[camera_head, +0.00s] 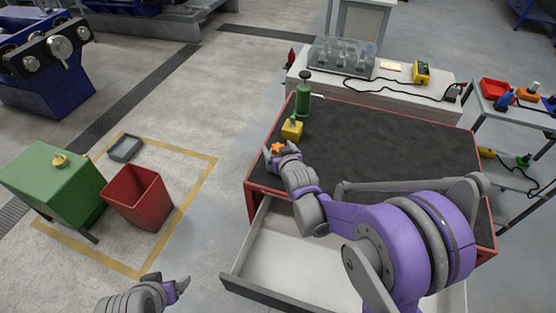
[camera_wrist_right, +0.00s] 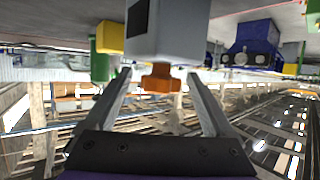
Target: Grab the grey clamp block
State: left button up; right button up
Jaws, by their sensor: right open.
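The grey clamp block (camera_wrist_right: 172,32) fills the top middle of the right wrist view, with an orange part (camera_wrist_right: 158,80) sticking out towards my fingers. In the head view an orange part (camera_head: 277,148) shows at my right gripper (camera_head: 281,156), near the table's left edge; I cannot make out the grey body there. My right gripper (camera_wrist_right: 160,82) is open, its fingers on either side of the orange part with gaps showing. My left gripper (camera_head: 181,285) is low at the bottom left, away from the table; its jaw state is unclear.
A yellow block (camera_head: 292,129) and a green bottle-like object (camera_head: 303,100) stand just beyond my right gripper. The dark table top (camera_head: 385,135) is mostly clear to the right. An open drawer (camera_head: 290,250) juts out in front. A red bin (camera_head: 138,198) stands on the floor.

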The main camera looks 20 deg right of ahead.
jog(key=shift+s, duration=0.1)
grip_shut()
dwell(0.3)
